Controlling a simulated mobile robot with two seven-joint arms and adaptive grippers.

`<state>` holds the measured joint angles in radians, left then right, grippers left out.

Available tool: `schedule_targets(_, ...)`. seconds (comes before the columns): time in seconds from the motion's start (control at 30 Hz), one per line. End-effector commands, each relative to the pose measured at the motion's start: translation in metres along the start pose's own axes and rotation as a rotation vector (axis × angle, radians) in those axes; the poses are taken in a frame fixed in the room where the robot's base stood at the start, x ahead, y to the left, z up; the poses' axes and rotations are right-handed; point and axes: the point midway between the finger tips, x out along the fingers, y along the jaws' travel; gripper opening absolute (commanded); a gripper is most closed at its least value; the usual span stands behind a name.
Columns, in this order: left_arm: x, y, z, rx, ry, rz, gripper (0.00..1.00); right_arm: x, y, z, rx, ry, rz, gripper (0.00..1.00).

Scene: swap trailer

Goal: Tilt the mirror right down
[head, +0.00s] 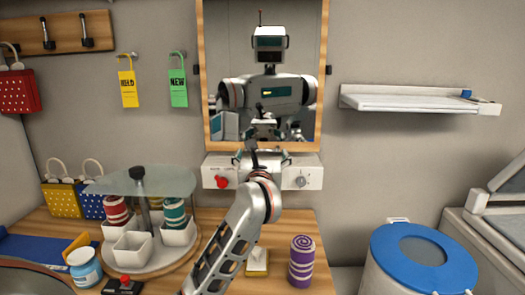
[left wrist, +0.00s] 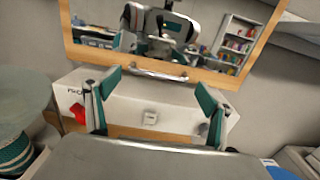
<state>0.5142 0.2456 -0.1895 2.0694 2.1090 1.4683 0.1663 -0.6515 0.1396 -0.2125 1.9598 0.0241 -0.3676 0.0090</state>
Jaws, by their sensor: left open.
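The mirror (head: 228,50) in a light wooden frame hangs on the back wall at top centre and reflects my head and torso. It looks about upright; I cannot tell its exact tilt. In the left wrist view the mirror (left wrist: 105,42) fills the top, with a thin metal handle (left wrist: 135,68) along its lower frame edge. My left gripper (head: 258,156) is in front of the white box below the mirror. In the left wrist view the open gripper (left wrist: 158,84) has its fingers spread below the handle, apart from it, with nothing between them. My right gripper is not seen directly.
The white box (head: 211,170) under the mirror has a red knob (head: 221,182) and a grey dial (head: 300,181). A tiered carousel (head: 130,181) stands left of my arm, and a purple swirl canister (head: 301,262) right. A white shelf (head: 400,101) projects at right.

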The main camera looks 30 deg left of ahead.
Motion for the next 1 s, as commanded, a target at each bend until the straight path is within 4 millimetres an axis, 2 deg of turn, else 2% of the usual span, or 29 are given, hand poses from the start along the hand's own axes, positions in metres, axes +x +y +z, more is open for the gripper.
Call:
schedule_targets(0.1, 0.018, 0.001, 0.0, 0.002, 0.0, 0.002, 0.82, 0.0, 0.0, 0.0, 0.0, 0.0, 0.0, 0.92)
schedule_targets(0.23, 0.031, 0.0, 0.0, 0.003, 0.0, 0.001, 0.82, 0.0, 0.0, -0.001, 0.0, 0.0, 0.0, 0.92)
schedule_targets(0.6, 0.039, 0.0, 0.0, 0.001, -0.001, 0.001, 0.82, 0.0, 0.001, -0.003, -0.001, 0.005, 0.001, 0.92)
schedule_targets(0.63, 0.039, 0.001, 0.0, 0.001, -0.001, 0.001, 0.79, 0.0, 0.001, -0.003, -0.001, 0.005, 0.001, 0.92)
schedule_targets(0.8, 0.038, 0.0, 0.0, 0.001, 0.0, 0.0, 0.38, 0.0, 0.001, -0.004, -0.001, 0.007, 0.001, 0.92)
schedule_targets(0.93, 0.042, 0.0, -0.001, 0.002, -0.001, 0.0, 0.38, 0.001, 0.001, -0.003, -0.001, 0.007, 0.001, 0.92)
schedule_targets(1.0, 0.051, 0.0, -0.004, 0.002, 0.001, 0.001, 0.38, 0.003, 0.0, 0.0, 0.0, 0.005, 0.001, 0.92)
